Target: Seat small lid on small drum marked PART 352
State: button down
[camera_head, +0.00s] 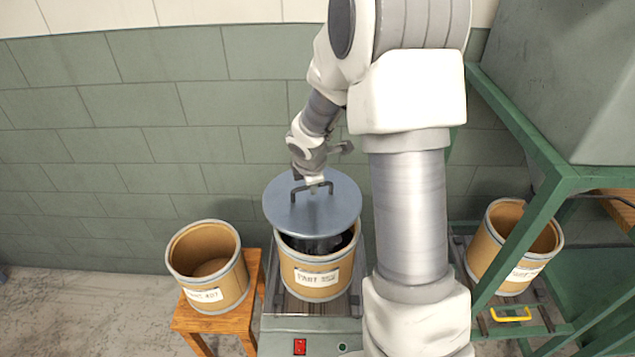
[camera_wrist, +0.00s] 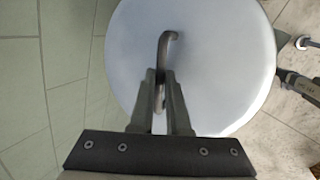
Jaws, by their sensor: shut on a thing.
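The small lid (camera_head: 318,212) is a round blue-grey disc with a dark bent handle (camera_head: 312,187). My gripper (camera_head: 304,184) is shut on the handle. The lid also fills much of the wrist view (camera_wrist: 215,60), with my gripper's fingers (camera_wrist: 160,90) closed around the handle. The drum marked PART 352 (camera_head: 316,282) is tan with a white label and stands below the lid. The lid is tilted and above the drum's rear rim; the front of the opening shows dark contents. I cannot tell whether the lid touches the rim.
The drum stands on a grey machine platform (camera_head: 290,325) with a red switch. An open, empty-looking drum (camera_head: 225,285) sits on a wooden stool (camera_head: 188,320) at left. Another open drum (camera_head: 490,262) stands at right behind a green frame (camera_head: 545,205). A block wall (camera_head: 130,130) is behind.

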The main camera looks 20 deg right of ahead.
aim_at(318, 206)
jog(key=shift+w+d+r+n+y+b, duration=0.2)
jog(key=shift+w+d+n+y, duration=0.1)
jog(key=shift+d+n, duration=0.25)
jog(key=shift+w+d+r+n+y+b, duration=0.15)
jog(key=shift+w+d+n+y, duration=0.15)
jog(key=shift+n, duration=0.35)
notch_tip(318, 206, down, 6)
jog(key=b, duration=0.5)
jog(key=shift+r+b, duration=0.1)
jog(key=shift+b, duration=0.25)
jog(key=shift+f+b, duration=1.45)
jog(key=shift+f, duration=0.5)
jog(key=shift+d, duration=0.1)
jog(key=shift+c, duration=1.3)
grip_release()
jog(key=shift+s+f, duration=0.1)
jog(key=shift+p, duration=0.3)
notch_tip(318, 206, up, 12)
jog(key=p, duration=1.1)
jog(key=shift+p, duration=0.4)
